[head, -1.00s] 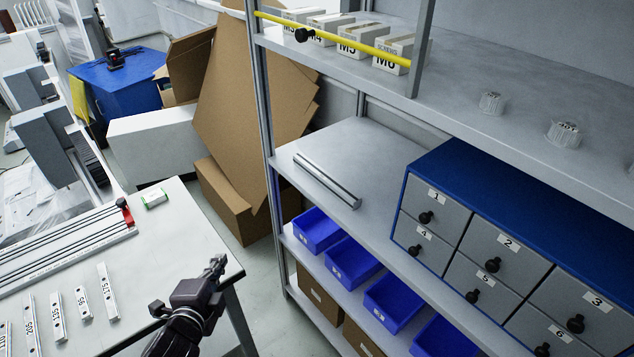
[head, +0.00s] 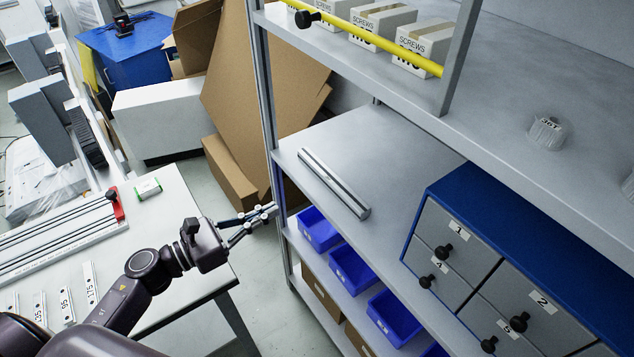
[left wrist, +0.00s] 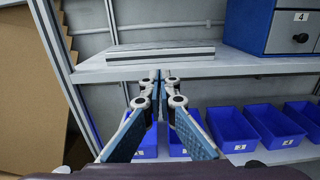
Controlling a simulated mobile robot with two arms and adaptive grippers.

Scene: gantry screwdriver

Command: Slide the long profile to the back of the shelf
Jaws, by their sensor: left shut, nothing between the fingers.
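The long profile (head: 334,184) is a silver metal bar lying on the middle shelf (head: 388,160), at its left end near the front edge. It also shows in the left wrist view (left wrist: 160,54), lying lengthwise along the shelf's front edge. My left gripper (head: 272,211) is in front of the shelf, apart from the profile. In the left wrist view, its fingertips (left wrist: 161,77) are together, with nothing between them, at about the height of the shelf edge and just below the profile in the picture. My right gripper is not in view.
A blue drawer cabinet (head: 470,190) stands on the same shelf to the right. Blue bins (head: 352,268) sit on the shelf below. A shelf post (head: 264,100) stands left of the profile. The shelf behind the profile is clear. A white table (head: 180,215) is at left.

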